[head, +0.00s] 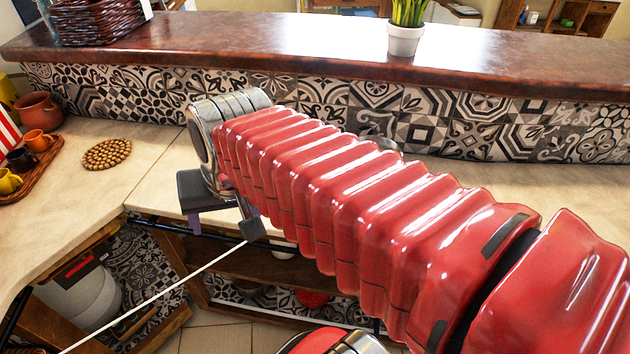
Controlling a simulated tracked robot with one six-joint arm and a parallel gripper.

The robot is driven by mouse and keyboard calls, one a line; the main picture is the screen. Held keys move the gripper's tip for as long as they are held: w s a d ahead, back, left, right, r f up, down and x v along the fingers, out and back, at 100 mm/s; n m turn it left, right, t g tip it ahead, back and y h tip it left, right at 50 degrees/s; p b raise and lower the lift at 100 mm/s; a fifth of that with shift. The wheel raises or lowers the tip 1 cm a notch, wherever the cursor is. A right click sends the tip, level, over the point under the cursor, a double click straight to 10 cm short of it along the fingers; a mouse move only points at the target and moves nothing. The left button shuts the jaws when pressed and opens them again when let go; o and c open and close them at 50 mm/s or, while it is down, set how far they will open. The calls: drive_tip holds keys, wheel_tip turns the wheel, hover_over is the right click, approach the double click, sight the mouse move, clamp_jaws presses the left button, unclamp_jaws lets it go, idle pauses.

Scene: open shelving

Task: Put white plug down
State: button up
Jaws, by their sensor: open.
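My gripper (226,216) is at the far end of my red ribbed arm, just past the front edge of the beige counter (160,185). Its two dark grey fingers are apart. I see nothing clearly held between them. I cannot make out a white plug; my arm hides much of the counter behind it. A thin straight white line (150,296) runs from the lower left up to near the right finger; I cannot tell what it is.
A round wooden trivet (107,153) lies on the left counter. A wicker tray (44,172) with cups and a clay pot (38,110) are farther left. A potted plant (404,40) stands on the raised brown ledge (270,40). Open shelving (265,268) lies below the counter.

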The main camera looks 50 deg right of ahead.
drive_tip(key=w+d+f+m, duration=0.1)
drive_tip(key=d+f+m, duration=0.1)
drive_tip(key=d+m, duration=0.6)
drive_tip(key=w+d+f+m+y, duration=0.1)
drive_tip(key=w+d+f+m, duration=0.1)
drive_tip(key=d+m, duration=0.6)
drive_tip(key=w+d+f+m+y, duration=0.1)
drive_tip(key=d+m, duration=0.7)
drive_tip(key=d, duration=1)
drive_tip(key=shift+w+d+f+g, duration=0.2)
drive_tip(key=shift+d+f+g, duration=0.15)
drive_tip(key=shift+f, duration=0.55)
drive_tip(key=shift+x, duration=4.3)
drive_tip(key=shift+a, duration=0.1)
drive_tip(key=shift+x, duration=2.65)
